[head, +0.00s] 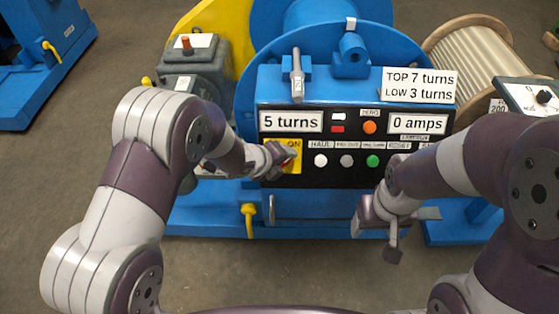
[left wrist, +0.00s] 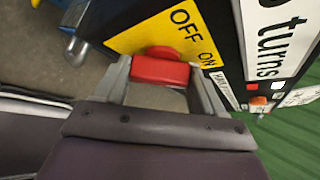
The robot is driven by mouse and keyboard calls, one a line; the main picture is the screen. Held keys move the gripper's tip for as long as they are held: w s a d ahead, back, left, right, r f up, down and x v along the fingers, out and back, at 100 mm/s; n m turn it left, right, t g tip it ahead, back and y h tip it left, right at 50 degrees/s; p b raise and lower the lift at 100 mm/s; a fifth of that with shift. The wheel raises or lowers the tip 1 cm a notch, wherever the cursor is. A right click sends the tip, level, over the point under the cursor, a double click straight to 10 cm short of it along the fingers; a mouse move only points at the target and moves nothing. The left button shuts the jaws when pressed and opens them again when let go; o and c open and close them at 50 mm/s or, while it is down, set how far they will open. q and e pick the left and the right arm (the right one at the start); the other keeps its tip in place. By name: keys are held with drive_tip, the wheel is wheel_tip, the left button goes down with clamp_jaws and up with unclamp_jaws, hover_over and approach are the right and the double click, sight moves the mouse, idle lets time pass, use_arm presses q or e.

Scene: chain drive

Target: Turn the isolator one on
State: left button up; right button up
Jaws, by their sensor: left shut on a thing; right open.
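The isolator is a yellow plate (head: 296,168) with a red handle (head: 287,160) at the left end of the black panel. In the left wrist view the yellow plate (left wrist: 165,33) reads OFF and ON, and the red handle (left wrist: 160,72) stands out from it. My left gripper (head: 281,155) is shut on the red handle, with one finger on each side. It hides much of the handle and the OFF label in the head view. My right gripper (head: 392,232) is open and empty in front of the panel's lower right, apart from it.
Right of the isolator are a white button (head: 321,160), a grey button (head: 346,161) and a green button (head: 373,161). A metal lever (head: 297,75) stands on the blue housing. A yellow-handled valve (head: 249,215) sits below.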

idle(0.6)
use_arm(q)
drive_tip(key=o, duration=1)
drive_tip(key=shift+o, duration=0.2)
drive_tip(key=shift+s+a+r, duration=0.1)
drive_tip(key=shift+s+r, duration=0.05)
drive_tip(key=shift+r, duration=0.1)
drive_tip(key=p+v, duration=0.3)
drive_tip(key=v, duration=0.9)
drive_tip(key=shift+s, duration=0.15)
